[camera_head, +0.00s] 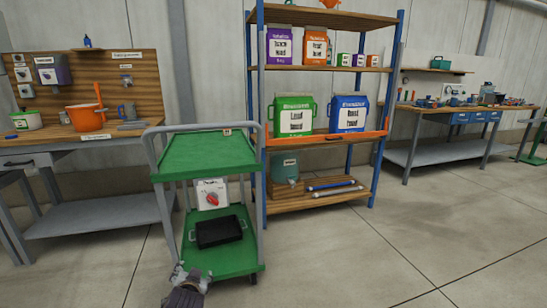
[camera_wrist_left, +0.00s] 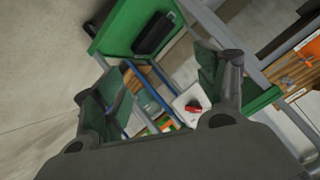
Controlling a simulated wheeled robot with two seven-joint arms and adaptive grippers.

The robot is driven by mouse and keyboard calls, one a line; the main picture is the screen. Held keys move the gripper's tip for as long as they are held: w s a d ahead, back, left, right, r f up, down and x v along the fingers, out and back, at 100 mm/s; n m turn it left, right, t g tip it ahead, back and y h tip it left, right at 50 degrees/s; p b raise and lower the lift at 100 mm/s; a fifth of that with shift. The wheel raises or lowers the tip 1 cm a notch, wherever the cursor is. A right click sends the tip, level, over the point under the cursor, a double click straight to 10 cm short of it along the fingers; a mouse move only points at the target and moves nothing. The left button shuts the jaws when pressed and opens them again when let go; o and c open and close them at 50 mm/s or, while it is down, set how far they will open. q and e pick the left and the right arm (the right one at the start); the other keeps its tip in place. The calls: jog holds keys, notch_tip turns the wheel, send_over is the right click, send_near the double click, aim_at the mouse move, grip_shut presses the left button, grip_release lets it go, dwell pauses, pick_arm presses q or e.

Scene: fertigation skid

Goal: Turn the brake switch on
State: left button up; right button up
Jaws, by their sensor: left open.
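A white switch box with a red rotary knob (camera_head: 212,199) is mounted on the green cart, between its upper and lower shelves. Its label is too small to read. The red knob also shows in the left wrist view (camera_wrist_left: 193,107), low between the fingers. My left gripper (camera_head: 189,272) is in front of the cart's lower shelf, below and apart from the knob. In the wrist view my left gripper (camera_wrist_left: 160,75) has its two dark finger pads spread wide, with nothing between them. My right gripper is in neither view.
The green cart (camera_head: 205,152) has grey side rails and a black crate (camera_head: 218,232) on its lower shelf. A blue-posted rack (camera_head: 317,142) with containers stands right behind it. A workbench (camera_head: 100,208) is at left, another bench (camera_head: 412,155) at right. The floor front right is clear.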

pick_arm(q)
jog(key=s+d+f+g+h, duration=0.1)
jog(key=s+f+g, duration=0.1)
jog(key=s, duration=0.6)
jog(key=s+d+f+g+h, duration=0.1)
jog(key=s+f+g, duration=0.2)
jog(key=s, duration=0.6)
jog(key=s+d+f+g+h+p, duration=0.1)
jog(key=s+f+g, duration=0.1)
jog(key=s+f, duration=0.3)
jog(key=s, duration=0.4)
jog(key=shift+s+f+n+g+h, duration=0.15)
jog(key=shift+s+n+g+h, duration=0.05)
jog(key=shift+n+g+h, duration=0.2)
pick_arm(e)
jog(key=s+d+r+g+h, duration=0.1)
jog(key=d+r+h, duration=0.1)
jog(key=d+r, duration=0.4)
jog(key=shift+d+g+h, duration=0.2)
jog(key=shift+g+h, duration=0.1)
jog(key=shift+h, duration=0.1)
pick_arm(q)
jog(key=shift+w+f+p, duration=0.15)
jog(key=shift+p, duration=0.4)
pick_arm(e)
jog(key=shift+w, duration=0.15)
